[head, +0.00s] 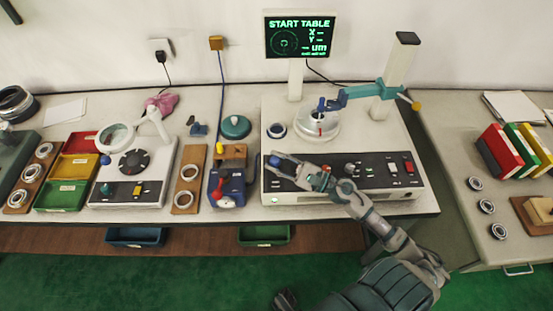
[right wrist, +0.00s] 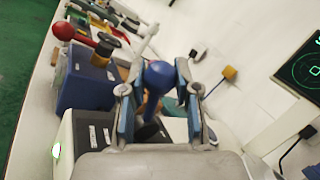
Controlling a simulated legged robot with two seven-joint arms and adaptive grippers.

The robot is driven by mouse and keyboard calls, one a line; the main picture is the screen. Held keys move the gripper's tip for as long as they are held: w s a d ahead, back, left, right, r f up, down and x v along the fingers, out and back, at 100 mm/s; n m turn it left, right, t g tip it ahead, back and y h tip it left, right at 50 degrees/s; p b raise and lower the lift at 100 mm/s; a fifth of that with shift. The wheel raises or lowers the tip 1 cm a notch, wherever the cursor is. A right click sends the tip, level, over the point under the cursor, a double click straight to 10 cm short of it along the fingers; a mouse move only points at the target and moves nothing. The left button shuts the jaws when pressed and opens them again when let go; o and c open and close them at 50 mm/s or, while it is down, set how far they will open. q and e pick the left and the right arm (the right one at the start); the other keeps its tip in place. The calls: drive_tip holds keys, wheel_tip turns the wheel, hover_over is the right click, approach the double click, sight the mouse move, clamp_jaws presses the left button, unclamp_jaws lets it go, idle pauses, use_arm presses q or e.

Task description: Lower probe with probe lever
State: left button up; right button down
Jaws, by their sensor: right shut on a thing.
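The measuring machine (head: 345,197) stands on the bench. Its probe lever has a blue ball knob (head: 275,160) at the left end of the front panel. My right gripper (head: 279,168) is shut on the lever; in the right wrist view the blue knob (right wrist: 159,76) sits between the two fingers (right wrist: 155,95). The probe (head: 321,104), under the teal arm (head: 360,92), is at a bearing ring on the round table (head: 318,128); contact is too small to tell.
The screen (head: 299,36) reads "START TABLE" with dashes for X and Y. A blue device (head: 229,188) with a red-knobbed lever stands close left of my right gripper. A loose ring (head: 276,130) lies left of the round table. Bins and a magnifier stand further left.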

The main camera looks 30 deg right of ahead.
use_arm(q)
drive_tip(key=shift+s+r, duration=0.1)
drive_tip(key=shift+r, duration=0.3)
use_arm(e)
drive_tip(key=shift+s+a+f, duration=0.2)
drive_tip(key=shift+a+f, duration=0.05)
use_arm(q)
drive_tip(key=shift+d+r, duration=0.1)
use_arm(e)
drive_tip(key=c, duration=0.8)
unclamp_jaws()
drive_tip(key=shift+c, duration=0.2)
drive_tip(key=shift+w+a, duration=0.1)
use_arm(q)
drive_tip(key=shift+a, duration=0.25)
use_arm(e)
drive_tip(key=shift+r, duration=0.15)
